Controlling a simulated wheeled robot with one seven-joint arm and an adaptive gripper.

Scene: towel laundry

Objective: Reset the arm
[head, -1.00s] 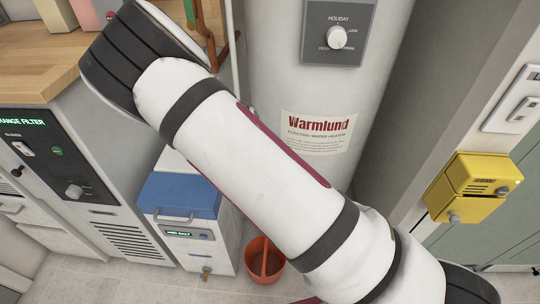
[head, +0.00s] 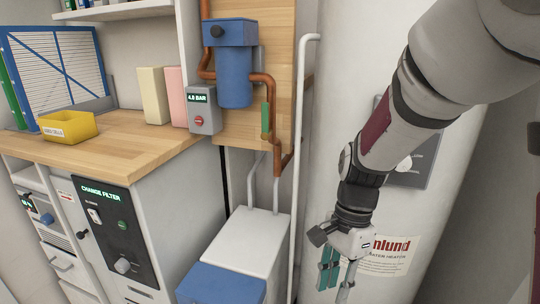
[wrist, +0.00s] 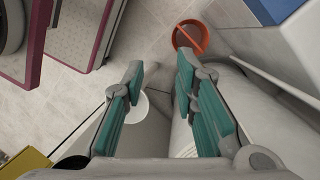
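My gripper (wrist: 158,80) shows two teal-padded fingers apart in the wrist view, with nothing between them. In the head view my gripper (head: 337,272) hangs at the lower right, pointing down, in front of the white water heater (head: 345,70). My arm comes in from the upper right and covers part of the heater's dial panel (head: 420,165) and label (head: 400,258). Whether the gripper touches the heater cannot be told.
A white box with a blue lid (head: 222,284) stands left of my gripper. A wooden counter (head: 120,150) holds a yellow bin (head: 68,126). Copper pipes and a blue filter (head: 235,85) are on the wall. An orange bucket (wrist: 190,38) stands on the tiled floor.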

